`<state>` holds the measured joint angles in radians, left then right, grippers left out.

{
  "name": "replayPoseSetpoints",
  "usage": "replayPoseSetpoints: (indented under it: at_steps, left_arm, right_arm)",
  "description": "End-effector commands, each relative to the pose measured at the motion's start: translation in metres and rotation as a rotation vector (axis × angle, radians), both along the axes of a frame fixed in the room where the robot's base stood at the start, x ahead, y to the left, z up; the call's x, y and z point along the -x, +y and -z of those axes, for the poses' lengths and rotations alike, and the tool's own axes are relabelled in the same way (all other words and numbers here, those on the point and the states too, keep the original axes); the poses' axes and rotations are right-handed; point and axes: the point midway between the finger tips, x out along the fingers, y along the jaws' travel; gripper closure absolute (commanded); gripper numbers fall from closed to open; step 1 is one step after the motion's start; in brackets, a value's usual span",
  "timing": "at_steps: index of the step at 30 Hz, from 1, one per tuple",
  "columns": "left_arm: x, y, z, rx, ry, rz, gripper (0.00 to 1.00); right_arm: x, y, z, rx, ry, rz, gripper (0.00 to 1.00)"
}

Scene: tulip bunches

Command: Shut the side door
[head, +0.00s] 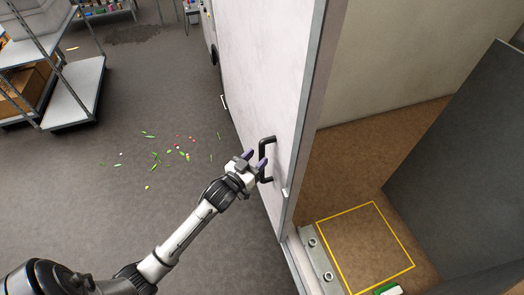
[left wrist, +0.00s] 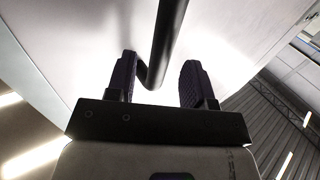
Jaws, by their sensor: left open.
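The side door (head: 265,75) is a tall white panel in the middle of the head view, standing open with the doorway to its right. A dark bar handle (head: 264,150) is fixed on its face near the free edge. My left gripper (head: 255,158) is at the handle with its purple fingers open. In the left wrist view the handle bar (left wrist: 166,40) runs between the two spread fingers (left wrist: 160,80), nearer the left one, with the white door face behind. I cannot tell whether a finger touches the bar. My right gripper is in neither view.
Beyond the doorway are a brown floor with a yellow square outline (head: 365,248) and a dark grey panel (head: 465,165) at right. Shelving carts (head: 75,95) stand at far left. Green and red bits (head: 165,155) litter the otherwise open grey floor.

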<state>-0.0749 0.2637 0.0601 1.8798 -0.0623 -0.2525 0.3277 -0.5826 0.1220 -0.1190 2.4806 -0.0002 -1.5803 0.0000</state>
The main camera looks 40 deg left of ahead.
Motion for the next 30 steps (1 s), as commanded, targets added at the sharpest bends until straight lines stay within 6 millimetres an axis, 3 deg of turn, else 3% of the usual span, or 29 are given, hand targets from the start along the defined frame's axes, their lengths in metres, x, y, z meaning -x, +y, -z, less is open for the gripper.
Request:
replayPoseSetpoints:
  at_steps: [9,21,30]
  left_arm:
    - [-0.030,0.001,-0.001,0.000,-0.001,0.001,0.52]
    - [-0.034,0.002,0.000,0.000,0.000,0.001,0.52]
    - [-0.034,0.002,0.000,0.000,0.000,0.001,0.80]
  right_arm:
    - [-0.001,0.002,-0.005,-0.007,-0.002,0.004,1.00]
    - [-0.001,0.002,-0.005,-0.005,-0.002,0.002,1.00]
    - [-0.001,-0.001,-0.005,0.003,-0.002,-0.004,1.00]
